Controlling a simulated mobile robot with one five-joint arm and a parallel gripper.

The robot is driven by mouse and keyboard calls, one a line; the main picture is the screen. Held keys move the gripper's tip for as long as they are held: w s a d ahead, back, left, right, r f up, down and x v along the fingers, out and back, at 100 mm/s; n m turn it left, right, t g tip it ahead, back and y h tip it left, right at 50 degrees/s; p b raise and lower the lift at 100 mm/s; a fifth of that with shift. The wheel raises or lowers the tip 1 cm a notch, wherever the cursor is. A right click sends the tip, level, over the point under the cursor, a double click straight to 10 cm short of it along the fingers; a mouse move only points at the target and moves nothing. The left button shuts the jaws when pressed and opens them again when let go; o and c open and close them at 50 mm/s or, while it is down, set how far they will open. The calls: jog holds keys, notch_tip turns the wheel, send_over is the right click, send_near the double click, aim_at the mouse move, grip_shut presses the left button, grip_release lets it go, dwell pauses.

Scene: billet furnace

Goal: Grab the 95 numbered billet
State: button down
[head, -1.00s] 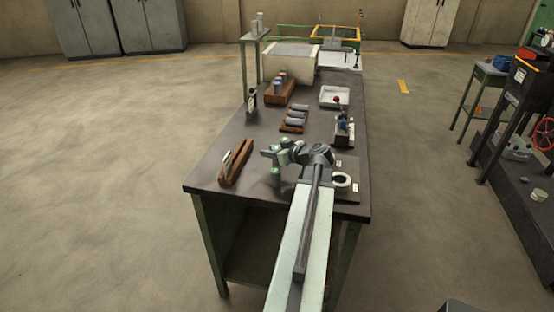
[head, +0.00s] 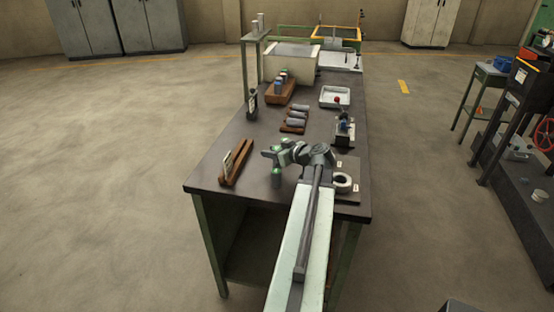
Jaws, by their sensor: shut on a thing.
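My gripper (head: 277,178) is low over the near end of the dark workbench (head: 215,180), pointing down. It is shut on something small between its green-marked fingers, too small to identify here. Grey cylindrical billets (head: 297,114) lie side by side on a brown rack (head: 286,128) farther back, beyond my gripper. Several cylinders with coloured tops stand in a wooden block (head: 280,97) behind them. No number can be read on any billet in this view.
A wooden grooved holder (head: 237,163) with a white card lies left of my gripper. A white ring (head: 342,182) lies on a dark plate at the right.

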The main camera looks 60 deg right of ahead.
jog(key=shift+r+p, duration=0.85)
jog(key=s+d+r+p, duration=0.1)
jog(key=s, duration=0.7)
jog(key=s+d+r+p, duration=0.2)
jog(key=s, duration=0.5)
jog(key=shift+s+d+r, duration=0.15)
jog(key=shift+s+d, duration=0.15)
jog(key=shift+s, duration=0.05)
